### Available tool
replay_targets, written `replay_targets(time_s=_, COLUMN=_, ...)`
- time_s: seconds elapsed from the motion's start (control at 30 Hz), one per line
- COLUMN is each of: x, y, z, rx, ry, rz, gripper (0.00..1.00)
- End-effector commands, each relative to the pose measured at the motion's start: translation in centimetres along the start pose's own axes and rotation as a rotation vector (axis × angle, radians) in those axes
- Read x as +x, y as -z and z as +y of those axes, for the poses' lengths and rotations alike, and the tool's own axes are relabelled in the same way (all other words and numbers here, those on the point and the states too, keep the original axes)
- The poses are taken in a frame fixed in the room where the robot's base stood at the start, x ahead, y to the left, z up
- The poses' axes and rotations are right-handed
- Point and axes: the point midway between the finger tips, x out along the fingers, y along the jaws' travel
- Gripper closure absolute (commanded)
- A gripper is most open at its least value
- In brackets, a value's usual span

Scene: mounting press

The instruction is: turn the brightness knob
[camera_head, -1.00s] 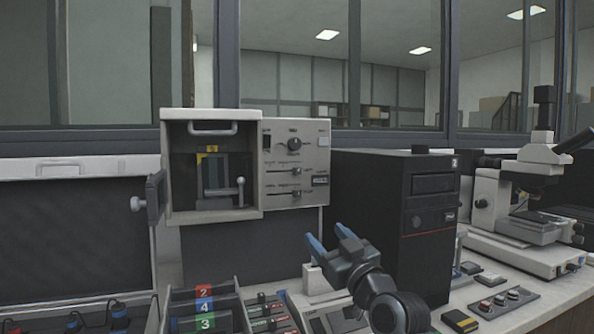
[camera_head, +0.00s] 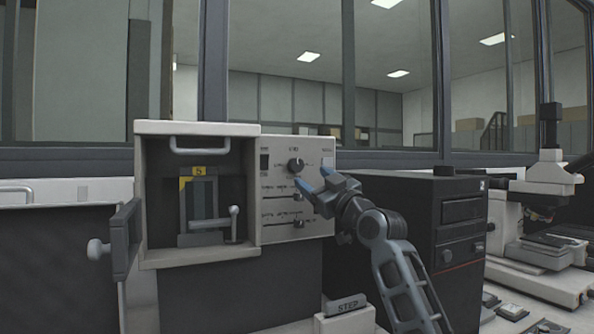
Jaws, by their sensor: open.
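A round dark knob (camera_head: 296,165) sits near the top of the light control panel (camera_head: 272,225) on the mounting press. Its label is too small to read, so I cannot tell if it is the brightness knob. My gripper (camera_head: 311,178) is open, with blue fingertips pointing left just below and right of the knob. I see nothing between the fingers. It covers part of the panel's right side. Two slider knobs sit lower on the panel; the upper one (camera_head: 297,197) is close to the lower finger.
The press chamber (camera_head: 200,128) left of the panel is open, with a lever (camera_head: 234,222) inside and its dark door (camera_head: 126,240) swung out left. A black computer tower (camera_head: 425,215) stands close on the right. A microscope (camera_head: 545,190) stands farther right.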

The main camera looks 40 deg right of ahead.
Motion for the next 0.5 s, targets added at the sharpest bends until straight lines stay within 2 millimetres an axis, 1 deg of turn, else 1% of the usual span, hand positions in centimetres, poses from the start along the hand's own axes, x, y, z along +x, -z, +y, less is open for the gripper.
replay_targets(time_s=0.03, x=0.9, y=0.3, z=0.0, rx=-0.001, ry=0.002, rz=0.0, gripper=0.35)
replay_targets(time_s=0.1, x=2.0, y=0.3, z=0.0, rx=-0.001, ry=0.001, rz=0.0, gripper=0.35)
replay_targets(time_s=0.3, x=4.9, y=0.2, z=0.0, rx=-0.001, ry=0.001, rz=0.0, gripper=0.35)
replay_targets(time_s=0.4, x=5.8, y=0.2, z=0.0, rx=-0.001, ry=0.0, rz=0.0, gripper=0.35)
replay_targets(time_s=0.5, x=6.3, y=0.1, z=0.0, rx=0.0, ry=0.0, rz=0.0, gripper=0.35)
